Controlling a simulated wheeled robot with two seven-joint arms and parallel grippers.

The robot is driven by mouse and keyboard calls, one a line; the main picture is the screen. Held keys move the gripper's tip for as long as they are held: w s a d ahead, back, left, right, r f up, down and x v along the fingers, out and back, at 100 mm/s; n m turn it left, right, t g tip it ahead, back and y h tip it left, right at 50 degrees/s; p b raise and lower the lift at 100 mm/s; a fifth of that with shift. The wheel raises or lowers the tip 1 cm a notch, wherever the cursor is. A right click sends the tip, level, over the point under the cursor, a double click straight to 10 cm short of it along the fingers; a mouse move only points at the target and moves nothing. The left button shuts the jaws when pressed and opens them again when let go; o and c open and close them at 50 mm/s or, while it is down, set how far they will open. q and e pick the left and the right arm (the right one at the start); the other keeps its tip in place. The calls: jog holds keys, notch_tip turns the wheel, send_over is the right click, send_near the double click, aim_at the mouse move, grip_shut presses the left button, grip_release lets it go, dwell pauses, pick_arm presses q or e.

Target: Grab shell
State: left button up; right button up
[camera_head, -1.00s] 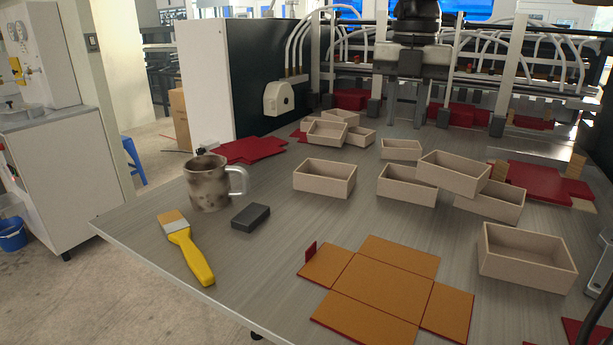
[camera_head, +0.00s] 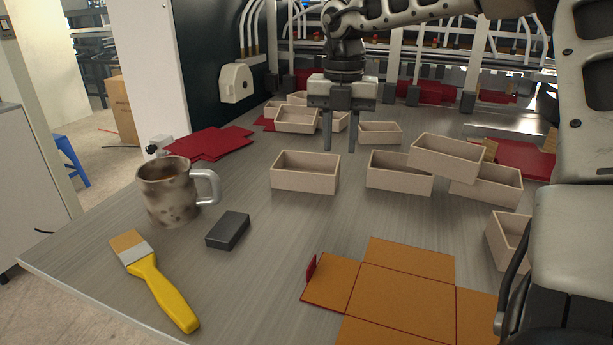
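Several open beige box trays, which may be the shells, stand on the grey table. One box (camera_head: 305,181) sits at centre, and another (camera_head: 398,181) stands to its right. One tilted box (camera_head: 446,165) rests on a neighbouring box (camera_head: 484,193). A flat orange blank with red edges (camera_head: 405,293) lies in front. My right gripper (camera_head: 339,149) points down with its two fingers apart and nothing visible between them. Its fingertips appear just beyond the centre box's far right corner; their height is unclear. My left gripper is not in view.
A stained mug (camera_head: 168,196), a dark block (camera_head: 228,231) and a yellow-handled brush (camera_head: 164,291) lie at left. Red flat sheets (camera_head: 203,143) lie behind them. Smaller boxes (camera_head: 296,121) cluster at the back. My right arm hides part of a box (camera_head: 501,243) at right.

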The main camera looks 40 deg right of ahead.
aim_at(338, 164)
jog(key=shift+w+f, duration=0.15)
jog(key=shift+f, duration=2.85)
grip_shut()
